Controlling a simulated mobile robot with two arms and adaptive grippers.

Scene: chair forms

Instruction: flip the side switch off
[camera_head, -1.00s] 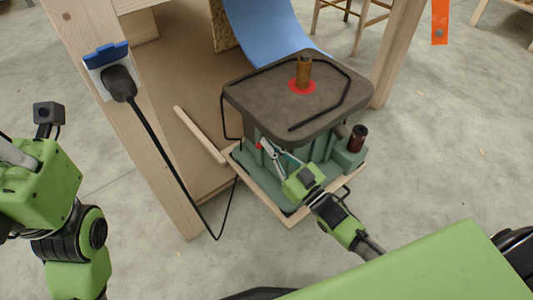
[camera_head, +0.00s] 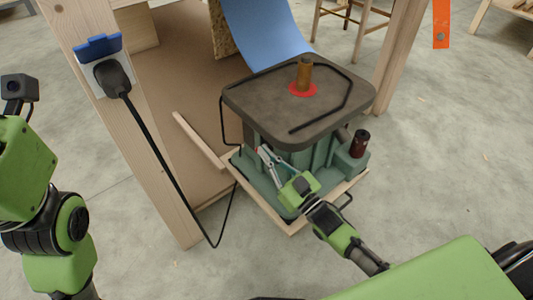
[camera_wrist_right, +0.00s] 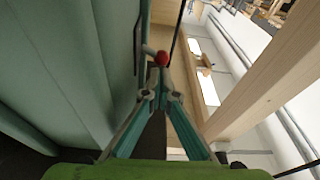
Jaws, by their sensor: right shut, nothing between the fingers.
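The machine is a green-bodied bench tool with a dark grey top (camera_head: 330,85), a brass-coloured spindle and a red ring. The side switch has a small red tip, seen in the right wrist view as a red knob (camera_wrist_right: 162,57) by the green side wall. My right gripper (camera_head: 264,152) is at that left side of the machine, below the top. Its fingers (camera_wrist_right: 158,78) are shut and empty, with their tips right at the red knob; I cannot tell whether they touch it. In the head view the fingers mostly cover the switch. My left arm is at the left edge; its fingers are out of frame.
The machine stands on a wooden board (camera_head: 292,229) on the floor. A black plug in a socket (camera_head: 98,62) on a wooden post has a cord (camera_head: 160,150) hanging to the left of the machine. A dark red cylinder (camera_head: 359,143) stands at its right. Floor on the right is clear.

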